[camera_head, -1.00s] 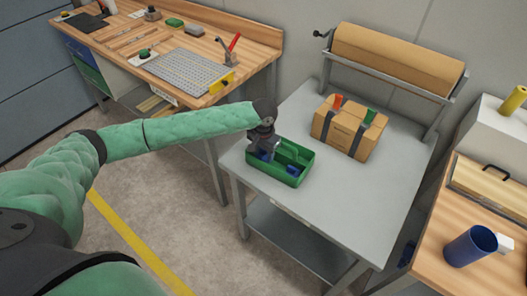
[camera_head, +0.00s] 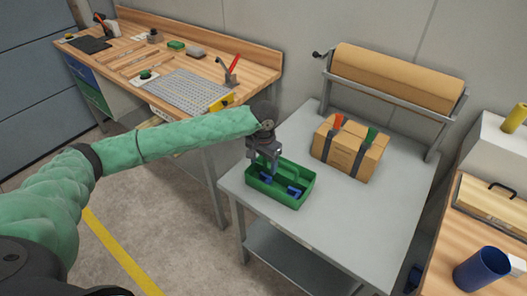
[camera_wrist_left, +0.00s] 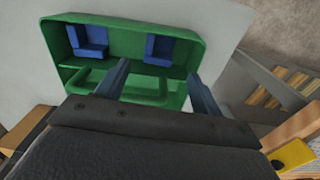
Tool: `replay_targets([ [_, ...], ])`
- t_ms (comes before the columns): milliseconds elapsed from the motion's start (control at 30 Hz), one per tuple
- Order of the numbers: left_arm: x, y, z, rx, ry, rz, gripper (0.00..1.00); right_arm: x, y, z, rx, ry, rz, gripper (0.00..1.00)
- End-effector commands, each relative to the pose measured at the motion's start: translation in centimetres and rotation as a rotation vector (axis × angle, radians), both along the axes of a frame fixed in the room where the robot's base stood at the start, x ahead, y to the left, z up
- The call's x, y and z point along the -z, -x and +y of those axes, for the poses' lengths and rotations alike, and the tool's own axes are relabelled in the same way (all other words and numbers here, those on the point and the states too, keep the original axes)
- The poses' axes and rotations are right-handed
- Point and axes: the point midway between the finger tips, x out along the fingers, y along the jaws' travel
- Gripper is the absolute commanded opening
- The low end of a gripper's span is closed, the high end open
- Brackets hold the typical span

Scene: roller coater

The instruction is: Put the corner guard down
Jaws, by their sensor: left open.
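A green tote (camera_head: 303,196) stands near the left front of the grey table. Two blue corner guards lie in it: one (camera_head: 294,192) towards the right of the tote and one (camera_head: 267,179) more to the left. In the left wrist view, one guard (camera_wrist_left: 90,50) sits at the tote's left end and the other (camera_wrist_left: 159,50) nearer its right end. My left gripper (camera_head: 264,166) is above the tote; the left wrist view shows its jaws (camera_wrist_left: 157,85) open and empty near the tote's handle. My right gripper is not in view.
A cardboard box (camera_head: 347,150) with dark straps, a red clip and a green clip stands on the grey table (camera_head: 335,207). A brown paper roll (camera_head: 397,75) is behind it. A wooden workbench (camera_head: 200,65) is to the left. The table's front right is clear.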

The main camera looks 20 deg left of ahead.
Motion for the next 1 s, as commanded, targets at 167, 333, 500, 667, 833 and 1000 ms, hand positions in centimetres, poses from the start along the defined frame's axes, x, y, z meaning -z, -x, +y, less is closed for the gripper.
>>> replay_targets([
  [167, -3.2, -0.1, 0.0, 0.0, 0.001, -0.004, 0.67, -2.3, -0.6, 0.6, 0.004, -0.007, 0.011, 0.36],
  [333, -5.6, -0.1, 0.0, 0.0, 0.001, -0.002, 0.67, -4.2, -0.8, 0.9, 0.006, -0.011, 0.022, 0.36],
  [500, -6.9, -0.1, 0.0, 0.0, 0.0, -0.001, 0.67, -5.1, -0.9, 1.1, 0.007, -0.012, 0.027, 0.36],
  [667, -7.1, 0.0, 0.0, 0.0, 0.0, -0.001, 0.67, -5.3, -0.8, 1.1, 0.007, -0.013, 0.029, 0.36],
  [833, -7.1, 0.0, 0.0, 0.0, 0.0, -0.001, 0.67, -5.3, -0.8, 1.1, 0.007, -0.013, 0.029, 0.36],
  [1000, -7.1, 0.0, 0.0, 0.0, 0.0, -0.001, 0.67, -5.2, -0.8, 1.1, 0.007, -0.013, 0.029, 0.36],
])
